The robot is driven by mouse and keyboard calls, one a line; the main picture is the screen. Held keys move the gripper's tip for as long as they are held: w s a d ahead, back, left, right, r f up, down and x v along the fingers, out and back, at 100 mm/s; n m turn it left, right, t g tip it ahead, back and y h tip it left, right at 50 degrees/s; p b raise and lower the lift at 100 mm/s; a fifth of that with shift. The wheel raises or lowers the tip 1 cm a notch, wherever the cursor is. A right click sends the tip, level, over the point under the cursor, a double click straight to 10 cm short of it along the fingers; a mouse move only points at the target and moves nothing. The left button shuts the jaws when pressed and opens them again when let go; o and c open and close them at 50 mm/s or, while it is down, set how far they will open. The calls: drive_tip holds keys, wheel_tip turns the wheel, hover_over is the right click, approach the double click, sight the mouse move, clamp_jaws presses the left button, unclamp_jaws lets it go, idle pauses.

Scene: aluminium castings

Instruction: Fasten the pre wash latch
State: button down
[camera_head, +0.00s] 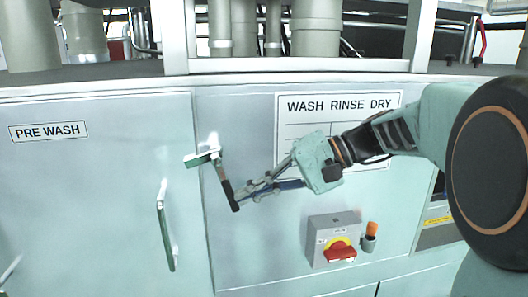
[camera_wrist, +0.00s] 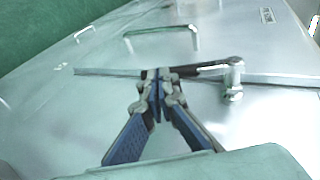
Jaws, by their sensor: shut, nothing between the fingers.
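The pre wash latch (camera_head: 226,182) sits at the seam on the right edge of the pre wash door (camera_head: 100,180). It has a pivot at the top and a dark-gripped lever hanging down, tilted slightly right. A short plate at the pivot points left over the door's edge. My gripper (camera_head: 240,197) comes from the right, its fingertips at the lever's lower end. In the wrist view, my closed fingertips (camera_wrist: 157,74) are at the lever's free end, and the latch pivot (camera_wrist: 235,76) is to the right. Nothing is between the fingers; I cannot tell whether they touch the lever.
A door handle (camera_head: 165,225) stands out left of the latch. A switch box with a red knob (camera_head: 340,250) and an orange-topped part (camera_head: 371,230) project from the panel below my gripper. A WASH RINSE DRY sign (camera_head: 300,105) is behind my wrist. Pipes stand above.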

drive_tip(key=shift+s+a+f+b, duration=0.3)
drive_tip(key=shift+a+f+b, duration=0.35)
drive_tip(key=shift+a, duration=0.35)
